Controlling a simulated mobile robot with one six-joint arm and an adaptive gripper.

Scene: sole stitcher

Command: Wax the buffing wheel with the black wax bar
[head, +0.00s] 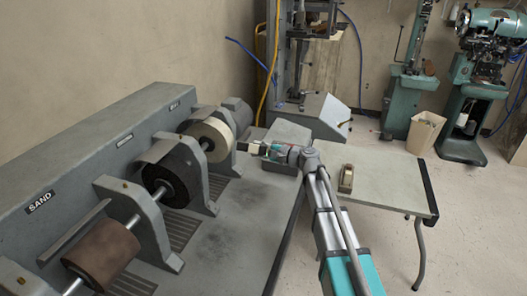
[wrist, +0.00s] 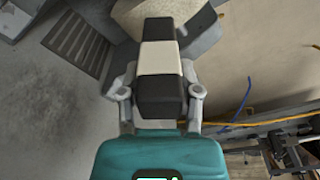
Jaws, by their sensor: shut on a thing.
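My gripper (head: 274,151) is shut on the black wax bar (head: 249,148). In the wrist view the bar (wrist: 161,97) is black at both ends with a cream band around its middle, and the gripper's fingers (wrist: 160,95) close on its two sides. The bar points away from the gripper toward the cream buffing wheel (head: 212,137). The wheel also shows in the wrist view (wrist: 190,14), just beyond the bar's far end. In the head view the bar's tip is close to the wheel's right side; I cannot tell whether they touch.
A dark brush wheel (head: 172,178) and a brown sanding drum (head: 103,252) sit along the same grey machine (head: 75,180). Green machines and a bin (head: 424,132) stand farther back.

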